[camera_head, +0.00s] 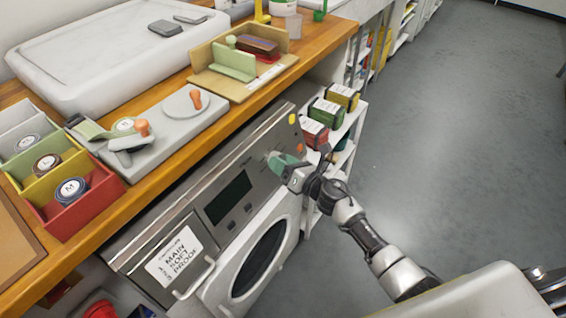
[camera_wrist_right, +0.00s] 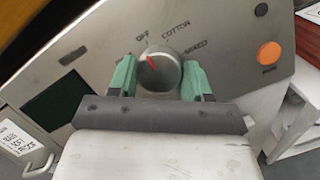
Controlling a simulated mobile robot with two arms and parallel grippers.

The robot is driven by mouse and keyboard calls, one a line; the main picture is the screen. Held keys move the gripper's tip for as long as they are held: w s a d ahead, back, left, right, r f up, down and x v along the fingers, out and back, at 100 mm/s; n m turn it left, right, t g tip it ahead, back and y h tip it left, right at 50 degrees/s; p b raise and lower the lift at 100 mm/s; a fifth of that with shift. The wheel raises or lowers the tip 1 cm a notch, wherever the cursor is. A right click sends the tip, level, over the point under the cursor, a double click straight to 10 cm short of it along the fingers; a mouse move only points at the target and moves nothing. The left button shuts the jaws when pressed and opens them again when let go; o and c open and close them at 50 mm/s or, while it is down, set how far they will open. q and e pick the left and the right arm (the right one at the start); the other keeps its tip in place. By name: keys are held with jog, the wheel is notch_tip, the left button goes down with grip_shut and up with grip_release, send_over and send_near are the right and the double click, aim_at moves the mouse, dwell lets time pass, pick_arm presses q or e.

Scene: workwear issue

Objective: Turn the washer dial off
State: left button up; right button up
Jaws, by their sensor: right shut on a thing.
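The washer (camera_head: 250,195) is a grey, front-loading machine under the wooden counter. Its round grey dial (camera_wrist_right: 160,72) shows in the right wrist view, with the labels OFF, COTTON and MIXED around it. The dial's red mark points up and slightly left, roughly toward OFF. My right gripper (camera_wrist_right: 160,66) has green fingers on both sides of the dial and is shut on it. In the head view my right gripper (camera_head: 280,163) is at the panel's right end and largely hides the dial. My left gripper is not in view.
An orange button (camera_wrist_right: 269,53) sits right of the dial. The washer's round door (camera_head: 258,262) is below the panel. The counter (camera_head: 235,118) holds trays and colored bins. Shelves with boxes (camera_head: 327,113) stand beyond the washer. The grey floor (camera_head: 440,130) at right is clear.

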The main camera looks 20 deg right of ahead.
jog(key=o, duration=0.9)
jog(key=v, duration=1)
jog(key=shift+s+d+b, duration=0.25)
jog(key=shift+s+b, duration=0.05)
